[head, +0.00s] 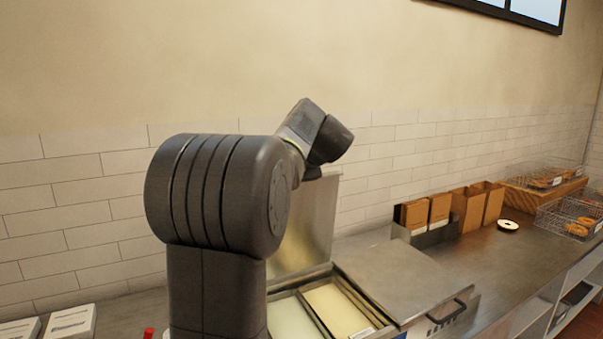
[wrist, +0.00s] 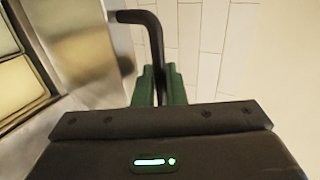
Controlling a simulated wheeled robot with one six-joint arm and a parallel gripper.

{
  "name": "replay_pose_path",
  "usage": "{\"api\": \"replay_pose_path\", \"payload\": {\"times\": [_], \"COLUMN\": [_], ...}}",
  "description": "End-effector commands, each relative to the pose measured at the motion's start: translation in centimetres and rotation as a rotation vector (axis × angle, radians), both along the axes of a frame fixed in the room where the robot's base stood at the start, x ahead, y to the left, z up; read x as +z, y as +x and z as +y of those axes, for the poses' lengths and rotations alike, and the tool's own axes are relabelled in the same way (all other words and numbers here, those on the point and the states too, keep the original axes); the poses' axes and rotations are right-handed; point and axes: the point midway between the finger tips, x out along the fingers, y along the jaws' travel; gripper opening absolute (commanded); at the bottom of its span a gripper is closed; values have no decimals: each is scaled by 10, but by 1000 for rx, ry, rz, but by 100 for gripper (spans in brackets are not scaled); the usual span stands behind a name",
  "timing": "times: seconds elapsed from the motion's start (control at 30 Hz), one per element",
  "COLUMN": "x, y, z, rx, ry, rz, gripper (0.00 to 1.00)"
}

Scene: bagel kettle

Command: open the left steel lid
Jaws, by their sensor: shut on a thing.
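The left steel lid (head: 308,228) stands raised, close to upright, behind the open well in the head view. In the wrist view its steel face (wrist: 85,40) is at the left, with a black bar handle (wrist: 138,17) beside it. My gripper (wrist: 160,88) has its green fingers shut on that handle. In the head view my arm hides part of the lid, and the fingers and handle cannot be made out.
The open well holds pale-filled pans (head: 338,309). The right steel lid (head: 392,275) lies flat with a black handle at its front. Cardboard boxes (head: 470,207) and wire baskets (head: 570,215) of bagels stand farther right. A tiled wall is close behind.

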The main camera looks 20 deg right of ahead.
Motion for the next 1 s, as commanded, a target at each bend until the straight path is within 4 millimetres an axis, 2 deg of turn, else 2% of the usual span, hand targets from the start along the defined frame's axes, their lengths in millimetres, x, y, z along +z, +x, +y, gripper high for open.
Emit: {"api": "replay_pose_path", "payload": {"times": [0.1,0.3,0.77,0.8,0.83,0.87,1.0], "x": [1,2,2,2,2,2,3], "y": [15,28,30,30,30,30,30], "z": [2,2,2,2,2,2,2], "rx": [2,0,-1,-1,-1,-1,0], "ry": [2,4,2,2,2,2,1], "rz": [2,0,-1,-1,-1,-1,-1], "gripper": [0,0,0,16,22,25,25]}}
